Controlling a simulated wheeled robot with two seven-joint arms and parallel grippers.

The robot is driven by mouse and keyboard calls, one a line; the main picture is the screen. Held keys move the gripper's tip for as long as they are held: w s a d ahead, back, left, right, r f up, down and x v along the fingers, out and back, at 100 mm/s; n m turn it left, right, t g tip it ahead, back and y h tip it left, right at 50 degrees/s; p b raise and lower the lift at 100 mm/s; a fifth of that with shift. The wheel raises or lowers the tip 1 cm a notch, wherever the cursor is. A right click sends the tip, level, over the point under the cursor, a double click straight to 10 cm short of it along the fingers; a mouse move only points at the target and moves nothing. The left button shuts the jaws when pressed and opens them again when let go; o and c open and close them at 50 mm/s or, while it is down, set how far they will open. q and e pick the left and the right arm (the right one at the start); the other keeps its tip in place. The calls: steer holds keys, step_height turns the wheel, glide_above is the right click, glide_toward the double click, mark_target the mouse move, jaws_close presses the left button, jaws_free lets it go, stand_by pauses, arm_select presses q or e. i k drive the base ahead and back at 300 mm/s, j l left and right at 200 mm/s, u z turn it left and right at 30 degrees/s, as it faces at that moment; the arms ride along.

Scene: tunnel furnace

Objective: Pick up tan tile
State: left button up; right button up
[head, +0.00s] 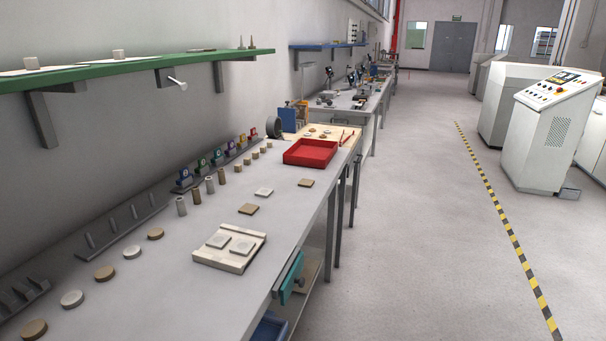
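Two flat square tan tiles lie on the long grey workbench (190,290). The nearer tan tile (249,209) lies just beyond the cream tray. The farther tan tile (306,183) lies near the front edge, just before the red bin. A whitish tile (264,191) lies between them, a little nearer the wall. The cream tray (205,258) holds two pale square tiles (242,246). Neither of my grippers shows in the head view.
A red bin (310,160) stands beyond the tiles. Round tan and white discs (132,252), cylinders (210,184) and small blocks line the wall side. A green shelf (130,70) overhangs the bench. The floor (420,230) at right is clear up to the machine cabinets (550,135).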

mark_target(304, 183)
steer(key=i+l+u, duration=0.2)
steer(key=i+l, duration=0.4)
steer(key=i+l+u, duration=0.2)
steer(key=i+l, duration=0.5)
steer(key=i+l+u, duration=0.2)
steer(key=i+l, duration=0.55)
